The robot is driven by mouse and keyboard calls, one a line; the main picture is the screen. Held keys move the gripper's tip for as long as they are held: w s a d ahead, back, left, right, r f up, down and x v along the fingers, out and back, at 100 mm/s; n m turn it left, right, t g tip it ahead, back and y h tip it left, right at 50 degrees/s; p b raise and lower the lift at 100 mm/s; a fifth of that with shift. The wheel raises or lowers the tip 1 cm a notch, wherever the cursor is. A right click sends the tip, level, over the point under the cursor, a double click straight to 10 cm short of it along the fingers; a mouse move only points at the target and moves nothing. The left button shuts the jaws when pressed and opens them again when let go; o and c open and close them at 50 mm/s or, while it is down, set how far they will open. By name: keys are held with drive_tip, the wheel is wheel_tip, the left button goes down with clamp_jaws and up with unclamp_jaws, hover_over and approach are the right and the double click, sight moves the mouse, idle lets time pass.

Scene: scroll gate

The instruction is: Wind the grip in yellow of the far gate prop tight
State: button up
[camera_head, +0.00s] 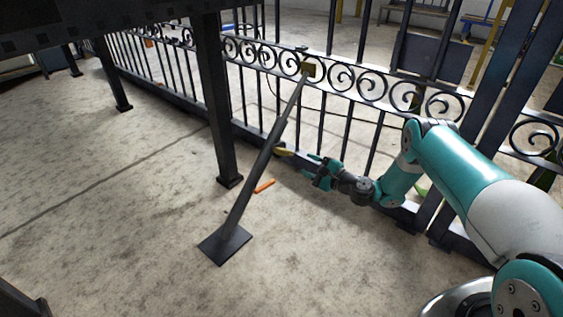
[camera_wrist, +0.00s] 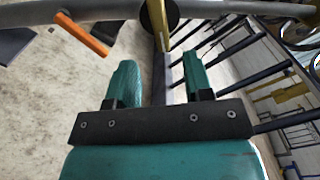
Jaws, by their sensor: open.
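The gate prop (camera_head: 262,170) is a grey bar slanting from a bracket (camera_head: 308,69) on the gate down to a square plate on the floor. A short yellow grip (camera_head: 283,152) sticks out beside the bar.
An orange grip (camera_head: 264,186) sticks out lower on the prop; it also shows in the wrist view (camera_wrist: 82,34). The scrolled gate (camera_head: 340,84) stands close behind my gripper. A dark post (camera_head: 215,100) stands left of the prop.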

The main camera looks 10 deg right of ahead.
sight(288, 154)
drive_tip(key=b+x, duration=0.5)
drive_tip(key=x, duration=0.6)
drive_tip(key=shift+f, duration=0.1)
drive_tip(key=shift+w+a, duration=0.2)
drive_tip(key=shift+w, duration=0.05)
drive_tip(key=shift+c, duration=0.2)
clamp_jaws()
